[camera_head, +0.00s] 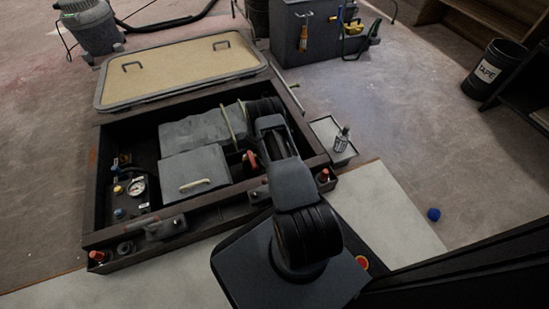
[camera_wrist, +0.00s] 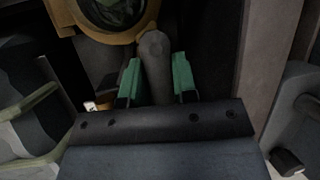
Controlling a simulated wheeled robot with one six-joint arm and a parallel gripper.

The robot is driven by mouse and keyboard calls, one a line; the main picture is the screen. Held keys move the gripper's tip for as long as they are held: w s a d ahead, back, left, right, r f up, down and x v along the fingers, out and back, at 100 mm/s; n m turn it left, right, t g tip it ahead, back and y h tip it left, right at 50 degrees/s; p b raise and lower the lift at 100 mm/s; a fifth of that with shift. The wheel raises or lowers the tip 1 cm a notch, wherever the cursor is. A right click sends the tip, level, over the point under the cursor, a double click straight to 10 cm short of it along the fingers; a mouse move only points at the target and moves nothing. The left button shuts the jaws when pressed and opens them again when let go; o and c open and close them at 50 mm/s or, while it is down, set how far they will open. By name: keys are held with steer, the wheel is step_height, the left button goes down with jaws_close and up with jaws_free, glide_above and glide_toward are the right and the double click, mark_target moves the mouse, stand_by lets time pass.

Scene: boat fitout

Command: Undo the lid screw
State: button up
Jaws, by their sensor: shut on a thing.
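In the wrist view, my gripper (camera_wrist: 157,68) has its two green finger pads on either side of a grey rounded bar (camera_wrist: 154,50), shut on it. The bar looks like the lid screw, but its full shape is hidden by the fingers and palm. Its far end lies at the lower edge of a bronze ring (camera_wrist: 151,14) around a dark, glassy round lid (camera_wrist: 110,8), cut off by the frame top. In the head view, my arm reaches into the right part of the open dark bilge box (camera_head: 205,212); the fingertips and screw are hidden there.
A grey box with a pale handle (camera_head: 197,184) and a gauge panel (camera_head: 130,196) fill the box's left side. The open hatch (camera_head: 183,69) lies behind. A small tray (camera_head: 327,129) with a bottle (camera_head: 342,140) stands right. A blue ball (camera_head: 433,214) lies on open floor.

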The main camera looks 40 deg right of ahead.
steer(key=shift+s, duration=0.15)
steer(key=o, duration=0.9)
steer(key=p+v, duration=0.5)
steer(key=v, duration=0.8)
steer(key=shift+a+r+p, duration=0.2)
steer(key=shift+r+p, duration=0.1)
